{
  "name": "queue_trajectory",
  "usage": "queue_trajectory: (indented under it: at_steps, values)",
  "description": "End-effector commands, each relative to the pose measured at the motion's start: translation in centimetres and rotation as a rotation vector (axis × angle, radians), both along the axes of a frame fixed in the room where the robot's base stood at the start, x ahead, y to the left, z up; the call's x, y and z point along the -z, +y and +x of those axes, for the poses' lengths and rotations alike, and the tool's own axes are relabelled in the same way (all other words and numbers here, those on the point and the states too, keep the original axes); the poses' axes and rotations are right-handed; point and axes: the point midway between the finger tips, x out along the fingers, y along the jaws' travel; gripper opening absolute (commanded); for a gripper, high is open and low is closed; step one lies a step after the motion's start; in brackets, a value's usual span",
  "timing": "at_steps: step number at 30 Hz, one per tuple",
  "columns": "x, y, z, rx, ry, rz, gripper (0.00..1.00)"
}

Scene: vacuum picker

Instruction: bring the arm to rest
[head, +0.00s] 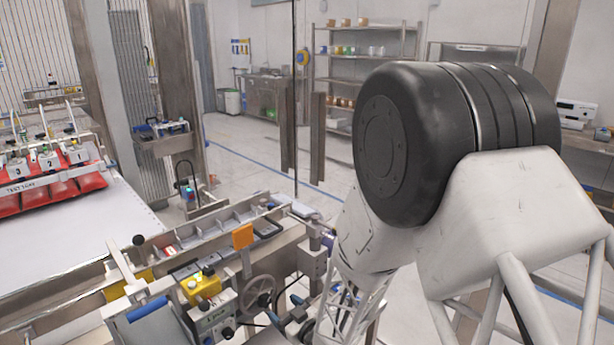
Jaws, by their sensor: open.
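My arm fills the right side of the head view, with a large black joint and white links. Its lower part runs down behind the machine's right end, toward the bottom edge. My gripper does not show in this view, so I cannot see its fingers or whether they hold anything.
A machine with a metal rail frame (218,232), a handwheel (258,293) and a yellow control box (201,287) stands close to my arm. A white table (75,235) with red bags (62,189) lies at left. Shelves (362,52) stand at the back; open floor (250,165) lies between.

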Motion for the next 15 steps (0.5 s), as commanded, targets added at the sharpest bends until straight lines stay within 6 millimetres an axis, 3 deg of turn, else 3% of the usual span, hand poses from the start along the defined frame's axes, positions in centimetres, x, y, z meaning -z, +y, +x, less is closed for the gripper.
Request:
queue_trajectory:
  at_steps: [9, 15]
  values:
    - [-5.8, -4.5, 2.1, 0.16, 0.122, -0.146, 0.72]
    - [-9.7, -8.4, 1.9, 0.281, 0.236, -0.233, 0.72]
